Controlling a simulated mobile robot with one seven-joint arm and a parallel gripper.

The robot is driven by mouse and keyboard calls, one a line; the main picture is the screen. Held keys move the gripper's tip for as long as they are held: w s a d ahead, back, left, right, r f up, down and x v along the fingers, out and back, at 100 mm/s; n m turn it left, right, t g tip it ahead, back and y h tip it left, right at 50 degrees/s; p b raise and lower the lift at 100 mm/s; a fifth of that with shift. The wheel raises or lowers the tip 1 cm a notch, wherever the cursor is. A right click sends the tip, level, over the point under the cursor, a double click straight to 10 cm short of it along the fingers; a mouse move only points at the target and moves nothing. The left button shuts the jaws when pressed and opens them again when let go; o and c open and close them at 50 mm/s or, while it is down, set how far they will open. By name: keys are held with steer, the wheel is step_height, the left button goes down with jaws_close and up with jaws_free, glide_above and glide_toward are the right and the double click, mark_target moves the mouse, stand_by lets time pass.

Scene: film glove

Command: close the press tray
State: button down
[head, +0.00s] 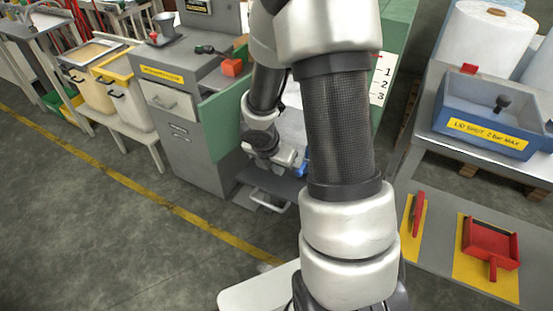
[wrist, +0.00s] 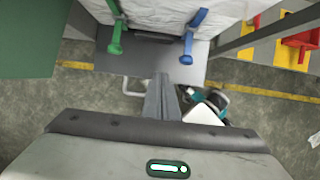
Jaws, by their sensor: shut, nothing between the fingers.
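The press tray (head: 280,184) is a flat grey plate sticking out at the front of the press, low between its green side panels, with a pale loop handle (head: 262,201) at its front edge. In the wrist view the tray (wrist: 125,58) lies beyond my fingertips, and part of its handle (wrist: 128,88) shows left of the fingers. My gripper (wrist: 162,88) is shut and empty, over the tray's front edge in that view. I cannot tell whether it touches the tray. In the head view my arm hides part of the press and the fingertips.
A green lever (wrist: 116,37) and a blue lever (wrist: 192,38) hang before white material above the tray. A grey cabinet (head: 187,120) stands left of the press. A table with a blue box (head: 487,120) stands right.

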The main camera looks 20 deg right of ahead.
steer(key=b, duration=0.5)
glide_toward(289, 181)
steer(key=f, duration=0.4)
steer(key=shift+a+f, duration=0.2)
steer(key=shift+f, duration=0.05)
steer(key=shift+w+d+r+p, duration=0.3)
steer(key=shift+w+d+p, duration=0.1)
steer(key=shift+d, duration=0.1)
steer(key=shift+w+d+r+p, duration=0.25)
steer(key=shift+w+d, duration=0.15)
steer(key=shift+d, duration=0.15)
steer(key=shift+w+d, duration=0.45)
steer(key=shift+d, duration=0.05)
